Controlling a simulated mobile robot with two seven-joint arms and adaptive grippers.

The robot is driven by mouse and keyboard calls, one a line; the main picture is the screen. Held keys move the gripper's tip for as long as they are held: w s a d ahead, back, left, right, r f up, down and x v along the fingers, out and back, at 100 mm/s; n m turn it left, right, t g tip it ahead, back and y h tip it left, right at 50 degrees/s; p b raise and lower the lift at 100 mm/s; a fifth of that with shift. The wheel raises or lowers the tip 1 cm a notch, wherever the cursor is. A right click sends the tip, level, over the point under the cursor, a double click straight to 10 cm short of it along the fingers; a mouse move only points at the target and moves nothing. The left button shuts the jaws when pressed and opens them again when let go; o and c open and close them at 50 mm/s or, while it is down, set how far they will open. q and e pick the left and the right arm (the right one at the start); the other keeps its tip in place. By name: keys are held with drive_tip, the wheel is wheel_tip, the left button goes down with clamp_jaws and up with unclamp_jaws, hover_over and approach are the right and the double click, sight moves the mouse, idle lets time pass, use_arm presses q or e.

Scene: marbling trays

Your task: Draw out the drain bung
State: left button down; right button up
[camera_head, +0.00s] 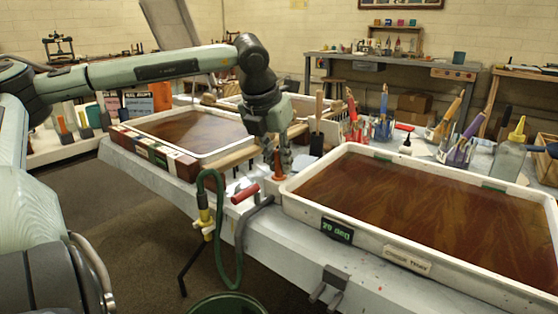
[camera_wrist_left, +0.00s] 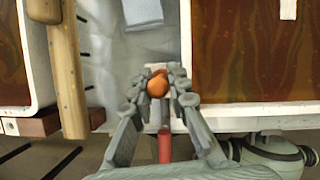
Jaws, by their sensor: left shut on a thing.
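The orange drain bung (camera_head: 278,172) stands upright near the table's front edge, in the gap between the two large trays. My left gripper (camera_head: 282,156) reaches down over it from above, shut on its upper part. In the left wrist view the round orange top of the bung (camera_wrist_left: 158,85) sits between the two fingertips (camera_wrist_left: 158,82). The fingers hide part of the bung, and I cannot tell whether its foot is seated in the drain. My right gripper shows in neither view.
The right tray (camera_head: 365,238) of brown liquid stands close beside the gripper; the left tray (camera_head: 150,126) is on the other side. A red-handled lever (camera_head: 245,193) and a green hose (camera_head: 219,240) are at the front edge. A green bucket (camera_head: 228,304) stands below.

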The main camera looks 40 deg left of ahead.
use_arm(q)
drive_tip(key=shift+r, duration=0.4)
idle(0.4)
drive_tip(key=shift+r, duration=0.1)
drive_tip(key=shift+r+p, duration=0.75)
drive_tip(key=shift+r, duration=0.95)
drive_tip(key=shift+f, duration=0.1)
idle(0.6)
